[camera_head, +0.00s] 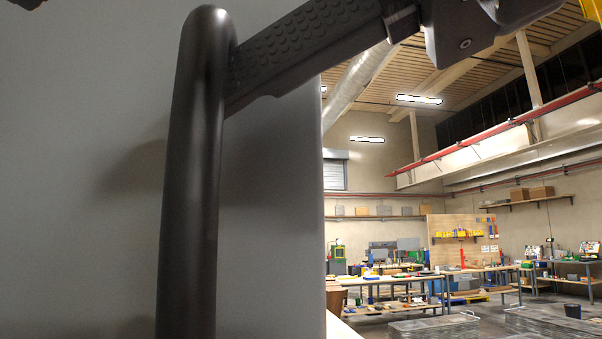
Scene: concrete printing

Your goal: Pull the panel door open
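The panel door (80,200) is a large flat grey surface filling the left half of the head view. A dark vertical bar handle (191,200) with a rounded top stands in front of it. My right gripper (290,55) comes in from the upper right. One long finger with a bumpy pad shows, its tip meeting the right side of the handle near the top and partly hidden by it. The other finger cannot be made out, so I cannot tell whether the handle is gripped. My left gripper cannot be made out.
The door's right edge (322,200) is vertical, with a workshop beyond. Workbenches (400,278) with tools, wall shelves (530,202) and low grey slabs (435,326) stand farther back. A small dark piece (28,3) at the top left corner cannot be identified.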

